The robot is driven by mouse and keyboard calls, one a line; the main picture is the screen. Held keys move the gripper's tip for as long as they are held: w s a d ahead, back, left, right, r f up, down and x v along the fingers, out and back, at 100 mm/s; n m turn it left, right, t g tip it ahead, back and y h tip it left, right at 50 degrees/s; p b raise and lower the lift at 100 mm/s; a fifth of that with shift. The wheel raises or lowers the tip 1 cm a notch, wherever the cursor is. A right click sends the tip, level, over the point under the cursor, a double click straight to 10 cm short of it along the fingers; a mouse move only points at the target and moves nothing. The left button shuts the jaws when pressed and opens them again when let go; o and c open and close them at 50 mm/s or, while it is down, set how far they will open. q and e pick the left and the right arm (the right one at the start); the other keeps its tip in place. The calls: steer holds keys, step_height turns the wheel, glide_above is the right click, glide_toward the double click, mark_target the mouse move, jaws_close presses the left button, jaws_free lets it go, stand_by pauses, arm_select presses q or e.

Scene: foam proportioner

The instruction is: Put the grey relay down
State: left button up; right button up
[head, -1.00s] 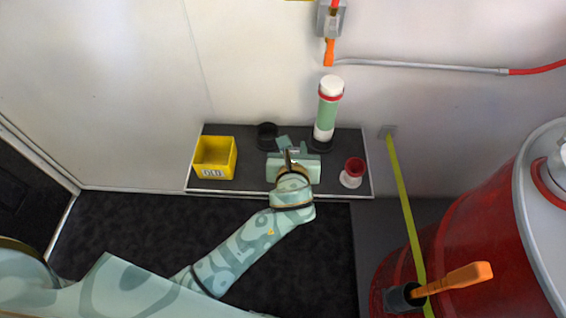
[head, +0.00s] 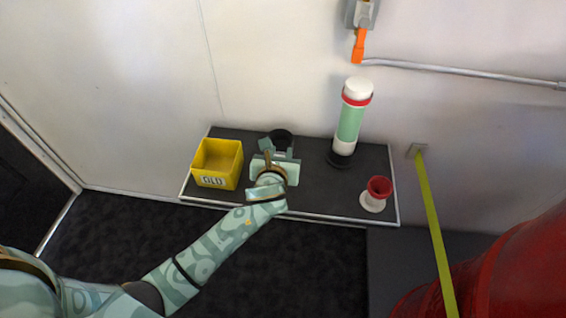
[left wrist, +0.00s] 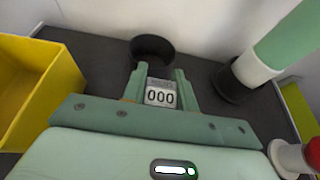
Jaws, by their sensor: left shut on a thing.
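My left gripper (head: 278,153) is over the middle-left of the dark shelf (head: 318,190), with its fingers toward the wall. In the left wrist view it is shut on a small grey block with "000" on a white label, which I take to be the grey relay (left wrist: 160,94). A round black holder (left wrist: 152,46) is just beyond the fingertips. I cannot tell whether the relay touches the shelf. My right gripper is not in view.
A yellow bin marked OLD (head: 218,164) stands left of the gripper. A green-and-white cylinder (head: 350,122) stands upright on a black base to the right. A red-and-white cup-shaped thing (head: 377,192) is at the front right. The shelf between gripper and cup is clear.

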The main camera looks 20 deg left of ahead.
arm_select(q)
step_height(320, 180, down, 3)
steer(key=shift+d+f+b, duration=0.15)
steer(key=shift+b, duration=0.55)
steer(key=shift+r, duration=0.3)
steer(key=shift+f, duration=0.1)
steer(key=o, duration=1)
steer(key=shift+c, duration=0.2)
